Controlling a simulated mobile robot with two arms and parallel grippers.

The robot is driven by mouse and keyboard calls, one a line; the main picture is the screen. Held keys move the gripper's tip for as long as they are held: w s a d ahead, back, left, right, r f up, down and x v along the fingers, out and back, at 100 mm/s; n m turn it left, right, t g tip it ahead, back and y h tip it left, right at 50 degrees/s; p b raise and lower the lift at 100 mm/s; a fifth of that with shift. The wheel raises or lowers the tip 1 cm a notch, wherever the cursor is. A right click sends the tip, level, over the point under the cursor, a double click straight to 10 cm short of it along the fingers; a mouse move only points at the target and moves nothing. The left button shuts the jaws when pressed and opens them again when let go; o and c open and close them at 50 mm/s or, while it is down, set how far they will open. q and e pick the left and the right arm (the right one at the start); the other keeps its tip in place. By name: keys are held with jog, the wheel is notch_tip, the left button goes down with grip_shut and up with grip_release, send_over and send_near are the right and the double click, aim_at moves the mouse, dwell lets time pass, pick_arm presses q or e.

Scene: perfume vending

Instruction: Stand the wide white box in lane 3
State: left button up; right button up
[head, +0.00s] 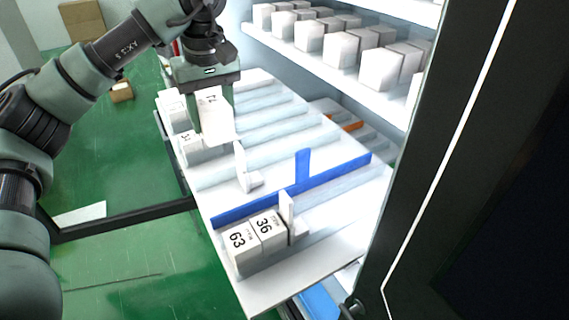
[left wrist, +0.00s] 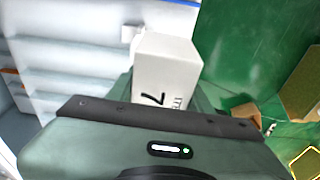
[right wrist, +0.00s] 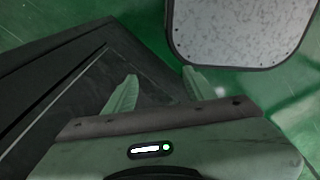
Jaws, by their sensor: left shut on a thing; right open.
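My left gripper (head: 207,88) is shut on a white box (head: 216,122) and holds it over the shelf at its far left part. The box has a printed label; a 7 shows on it in the left wrist view (left wrist: 166,68). The white laned shelf (head: 300,260) slopes out of the open machine. No lane number is readable, so I cannot tell which lane is lane 3. A blue strip (head: 335,180) with an upright blue tab runs along one lane. My right gripper (right wrist: 158,92) is open and empty, away from the shelf.
Boxes marked 63 (head: 240,247) and 36 (head: 268,229) stand in the near lane. Another white box (head: 191,146) stands just below the held one. White pushers (head: 241,166) stand in the lanes. An upper shelf (head: 330,68) with several boxes overhangs behind. The dark door (head: 440,180) bounds the right.

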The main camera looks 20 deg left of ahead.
pick_arm(q)
jog(key=shift+w+a+f, duration=0.1)
jog(key=shift+f, duration=0.4)
jog(key=shift+s+f, duration=0.55)
jog(key=shift+f, duration=0.1)
notch_tip(320, 180, down, 5)
jog(key=s, duration=0.3)
send_over(222, 199)
jog(key=f, duration=0.7)
jog(key=shift+s+d+f, duration=0.1)
jog(key=shift+d+f, duration=0.1)
jog(key=shift+s+f, duration=0.15)
jog(key=shift+f, duration=0.05)
notch_tip(222, 199, down, 3)
jog(key=shift+f+p, duration=0.1)
jog(key=shift+p, duration=0.25)
jog(key=shift+f, duration=0.3)
jog(key=o, duration=1)
jog(key=shift+f, duration=0.1)
jog(key=o, duration=0.4)
pick_arm(e)
jog(key=s, duration=0.3)
jog(key=shift+a+r, duration=0.1)
jog(key=shift+r, duration=0.15)
pick_arm(q)
jog(key=shift+o, duration=0.2)
pick_arm(e)
jog(key=shift+r, duration=0.1)
